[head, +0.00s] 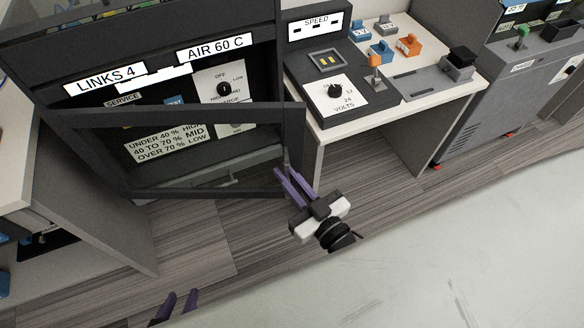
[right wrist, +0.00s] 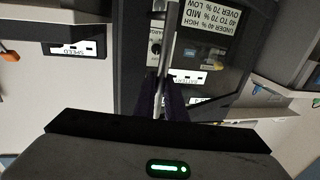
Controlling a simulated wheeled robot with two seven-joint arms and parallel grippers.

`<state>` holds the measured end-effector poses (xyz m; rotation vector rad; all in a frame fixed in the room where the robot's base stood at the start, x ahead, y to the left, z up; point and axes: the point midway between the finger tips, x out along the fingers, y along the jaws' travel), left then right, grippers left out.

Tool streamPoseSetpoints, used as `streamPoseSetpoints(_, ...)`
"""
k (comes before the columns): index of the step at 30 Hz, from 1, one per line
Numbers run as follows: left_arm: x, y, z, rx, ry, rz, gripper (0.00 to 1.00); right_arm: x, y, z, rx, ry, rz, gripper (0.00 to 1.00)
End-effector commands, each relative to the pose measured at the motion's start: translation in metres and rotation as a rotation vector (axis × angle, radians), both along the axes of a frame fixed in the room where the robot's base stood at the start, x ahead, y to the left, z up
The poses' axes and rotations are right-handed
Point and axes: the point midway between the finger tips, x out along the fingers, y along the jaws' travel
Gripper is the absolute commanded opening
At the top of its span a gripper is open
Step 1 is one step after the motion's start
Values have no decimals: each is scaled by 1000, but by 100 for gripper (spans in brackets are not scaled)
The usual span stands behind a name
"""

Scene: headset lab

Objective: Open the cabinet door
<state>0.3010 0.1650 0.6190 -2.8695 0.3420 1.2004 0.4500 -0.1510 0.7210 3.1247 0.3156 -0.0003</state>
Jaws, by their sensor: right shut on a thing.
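The cabinet door (head: 210,192) is a dark frame around a clear pane, in the left half of the head view. It stands out at an angle from the dark cabinet (head: 250,29), with its right edge swung toward me, so it is partly open. My right gripper (head: 283,175) has purple fingers shut on the grey door handle (head: 287,160) at that right edge. In the right wrist view the handle (right wrist: 169,50) is a thin bar running between the fingers (right wrist: 166,95). My left gripper (head: 176,305) shows only its purple fingertips at the bottom, apart and empty.
Inside the cabinet are a dial (head: 223,89) and a humidity placard (head: 165,142). A white desk (head: 400,112) with a SPEED panel (head: 316,25) stands to the right. Another white desk (head: 20,150) stands left. The floor (head: 440,250) in front is clear.

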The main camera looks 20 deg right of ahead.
Motion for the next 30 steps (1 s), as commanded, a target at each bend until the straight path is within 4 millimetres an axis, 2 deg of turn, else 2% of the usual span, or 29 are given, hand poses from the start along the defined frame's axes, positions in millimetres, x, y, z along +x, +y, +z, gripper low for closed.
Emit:
streamPoseSetpoints(2,-1,0,-1,1,3,0,31,-1,3,-1,1,2,4,0)
streamPoseSetpoints(3,-1,0,-1,1,3,0,31,-1,2,-1,1,2,3,17)
streamPoseSetpoints(5,-2,0,-2,0,5,-1,31,-1,1,-1,1,2,2,28)
streamPoseSetpoints(6,-2,0,-2,0,5,-1,31,-1,1,-1,1,1,1,29)
streamPoseSetpoints(14,-4,-2,-2,-1,9,-5,31,-1,0,0,1,0,0,29)
streamPoseSetpoints(17,-4,-3,-1,-3,8,-6,31,-7,-1,-1,1,2,0,29)
streamPoseSetpoints(30,-3,-3,0,-3,4,-7,31,-84,-16,-1,1,2,1,29)
